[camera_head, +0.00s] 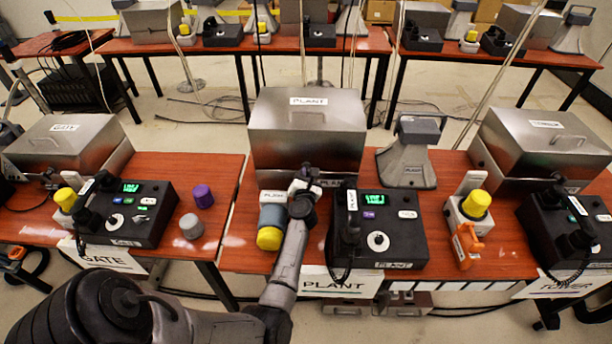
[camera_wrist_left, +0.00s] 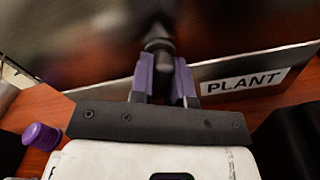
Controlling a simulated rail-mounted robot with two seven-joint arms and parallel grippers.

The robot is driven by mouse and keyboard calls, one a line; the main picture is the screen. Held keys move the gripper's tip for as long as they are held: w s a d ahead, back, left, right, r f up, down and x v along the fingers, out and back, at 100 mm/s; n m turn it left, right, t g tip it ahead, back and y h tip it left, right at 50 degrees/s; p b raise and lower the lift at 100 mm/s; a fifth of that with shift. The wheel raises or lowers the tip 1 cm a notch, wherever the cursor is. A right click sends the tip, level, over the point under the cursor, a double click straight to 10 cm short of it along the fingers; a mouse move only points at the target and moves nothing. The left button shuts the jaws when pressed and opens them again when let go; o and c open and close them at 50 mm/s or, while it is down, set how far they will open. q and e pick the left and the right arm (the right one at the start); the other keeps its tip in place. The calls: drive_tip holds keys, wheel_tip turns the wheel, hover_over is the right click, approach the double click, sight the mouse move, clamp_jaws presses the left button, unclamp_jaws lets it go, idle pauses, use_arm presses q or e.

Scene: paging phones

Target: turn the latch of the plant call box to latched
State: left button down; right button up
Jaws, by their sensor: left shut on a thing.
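The plant call box (camera_head: 308,145) is a closed steel box with a top handle and PLANT labels, at the middle of the head view. My left gripper (camera_head: 305,182) is at its lower front edge. In the left wrist view, the purple fingers of my left gripper (camera_wrist_left: 164,82) are shut on the dark latch (camera_wrist_left: 158,42), which stands out from the box front. The latch is mostly hidden behind the gripper in the head view, and its turned position cannot be told. My right gripper is not in view.
Right of my gripper is the black plant phone (camera_head: 378,225) with its handset. Left of it are a blue-grey cylinder (camera_head: 272,217) and a yellow-capped piece (camera_head: 269,238). A grey horn (camera_head: 406,160) stands right of the box. The gate box (camera_head: 70,150) and tower box (camera_head: 545,140) flank it.

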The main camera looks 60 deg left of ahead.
use_arm(q)
drive_tip(key=n, duration=0.4)
drive_tip(key=shift+b, duration=0.3)
drive_tip(key=shift+n, duration=0.8)
drive_tip(key=c, duration=1.1)
unclamp_jaws()
drive_tip(key=shift+d, duration=0.1)
